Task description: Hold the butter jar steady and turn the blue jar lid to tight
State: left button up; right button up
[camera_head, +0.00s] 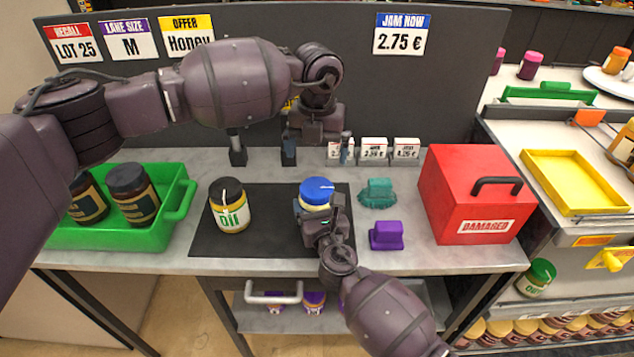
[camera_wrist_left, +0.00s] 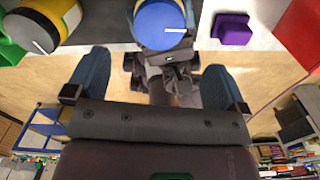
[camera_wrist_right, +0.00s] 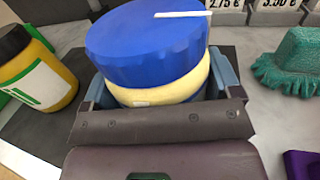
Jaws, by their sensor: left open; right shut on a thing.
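The butter jar (camera_head: 316,207) has a cream body and stands on the dark mat. Its blue lid (camera_head: 317,189) sits on top and also shows in the left wrist view (camera_wrist_left: 160,24). In the right wrist view the lid (camera_wrist_right: 150,45) carries a white line pointing right. My right gripper (camera_head: 317,212) is shut on the jar body below the lid, one finger on each side. My left gripper (camera_head: 318,150) is open and empty, behind and above the lid and apart from it. In the left wrist view its fingers (camera_wrist_left: 155,85) are wide apart.
A black-lidded jar (camera_head: 231,207) stands left on the mat (camera_head: 270,238). A green crate (camera_head: 150,238) holds dark jars at the far left. A teal brush (camera_head: 377,194), a purple block (camera_head: 386,236) and a red box (camera_head: 470,185) stand right. Small price cards (camera_head: 374,150) stand behind.

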aim_at(317, 185)
pick_arm(q)
notch_tip(317, 185, down, 9)
jog(key=shift+f, duration=0.1)
dwell(0.3)
jog(key=shift+c, duration=0.5)
jog(key=c, duration=0.8)
